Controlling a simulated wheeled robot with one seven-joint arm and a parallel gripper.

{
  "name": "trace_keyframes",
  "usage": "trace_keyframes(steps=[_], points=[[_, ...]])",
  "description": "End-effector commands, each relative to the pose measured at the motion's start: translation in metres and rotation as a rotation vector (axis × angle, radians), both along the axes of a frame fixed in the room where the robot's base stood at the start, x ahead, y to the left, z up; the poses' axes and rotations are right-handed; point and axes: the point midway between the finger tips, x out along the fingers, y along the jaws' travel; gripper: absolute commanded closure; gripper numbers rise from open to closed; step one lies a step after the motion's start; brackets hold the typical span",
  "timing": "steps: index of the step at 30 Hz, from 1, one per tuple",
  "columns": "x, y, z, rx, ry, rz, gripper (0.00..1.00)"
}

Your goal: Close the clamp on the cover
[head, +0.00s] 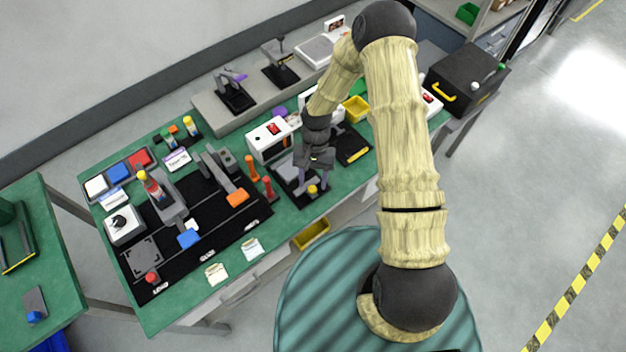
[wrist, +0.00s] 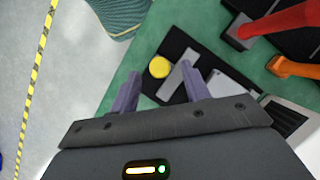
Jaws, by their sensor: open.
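My gripper (head: 313,184) points down, open and empty, over a small fixture near the bench's front edge. In the wrist view its two fingertips (wrist: 162,72) lie either side of a round yellow knob (wrist: 159,67) and a grey bar (wrist: 176,82). The yellow knob also shows in the head view (head: 312,190). I cannot tell how far the fingers stand above it. A flat grey plate (wrist: 232,88), perhaps the cover, lies beside the bar on a black base. My fingers and palm hide part of the fixture; the clamp's state is unclear.
A red handle (head: 268,188) and an orange handle (head: 252,168) stand upright close to the left of my gripper. A white device (head: 268,140) stands behind. A yellow bin (head: 312,234) sits below the bench edge. Open floor lies at the right.

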Motion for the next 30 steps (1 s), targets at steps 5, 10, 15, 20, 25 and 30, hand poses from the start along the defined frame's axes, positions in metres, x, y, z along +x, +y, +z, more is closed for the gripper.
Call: trace_keyframes(steps=[5,10,15,20,25,30], points=[[-0.005,0.001,-0.012,0.0,-0.001,0.001,0.53],[-0.005,0.001,-0.014,0.001,-0.002,0.0,0.53],[-0.005,0.001,-0.014,0.001,-0.001,0.0,0.65],[-0.005,0.001,-0.014,0.001,-0.001,0.0,0.96],[-0.005,0.001,-0.014,0.001,-0.001,0.0,1.0],[0.001,0.0,-0.015,-0.001,-0.002,-0.009,1.0]])
